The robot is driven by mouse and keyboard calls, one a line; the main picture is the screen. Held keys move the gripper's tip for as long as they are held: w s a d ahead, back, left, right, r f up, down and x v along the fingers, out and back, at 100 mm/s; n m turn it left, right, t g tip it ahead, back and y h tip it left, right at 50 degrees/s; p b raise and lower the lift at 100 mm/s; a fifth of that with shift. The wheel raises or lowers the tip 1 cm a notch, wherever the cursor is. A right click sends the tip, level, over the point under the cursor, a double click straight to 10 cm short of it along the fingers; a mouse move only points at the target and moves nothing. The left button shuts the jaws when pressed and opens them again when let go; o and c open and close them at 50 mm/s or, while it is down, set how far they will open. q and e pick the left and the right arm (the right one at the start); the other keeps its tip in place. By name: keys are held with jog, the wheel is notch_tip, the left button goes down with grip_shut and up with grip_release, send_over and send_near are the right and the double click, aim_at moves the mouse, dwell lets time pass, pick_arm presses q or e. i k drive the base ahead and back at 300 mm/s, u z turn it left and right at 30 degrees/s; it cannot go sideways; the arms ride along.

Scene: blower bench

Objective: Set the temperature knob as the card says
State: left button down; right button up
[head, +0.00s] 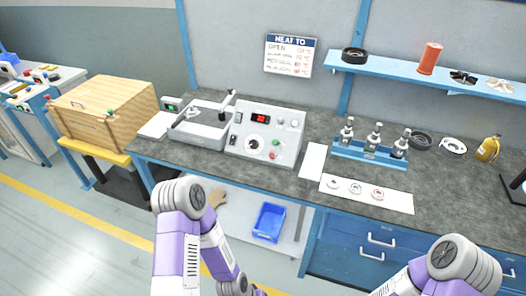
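The card (290,57) headed "HEAT TO" hangs on the back wall. Its lines pair words with red temperature values; the first word reads "OPEN", but the values are too small to read surely. The grey control box (266,134) stands on the bench below it. Its red display (261,119) seems to read 22. The round knob (254,144) with a pale dial sits below the display; its pointer setting is too small to tell. A green button and a red button are to its right.
A grey open-topped unit (201,124) adjoins the box on the left. A blue rack (369,151) with several tools and a white sheet (366,194) with rings lie to the right. A wooden crate (103,108) stands left. A blue shelf (430,78) overhangs the right side.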

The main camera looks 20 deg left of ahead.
aim_at(254, 144)
jog(key=z, duration=0.95)
jog(key=i, duration=0.85)
jog(key=u, duration=2.55)
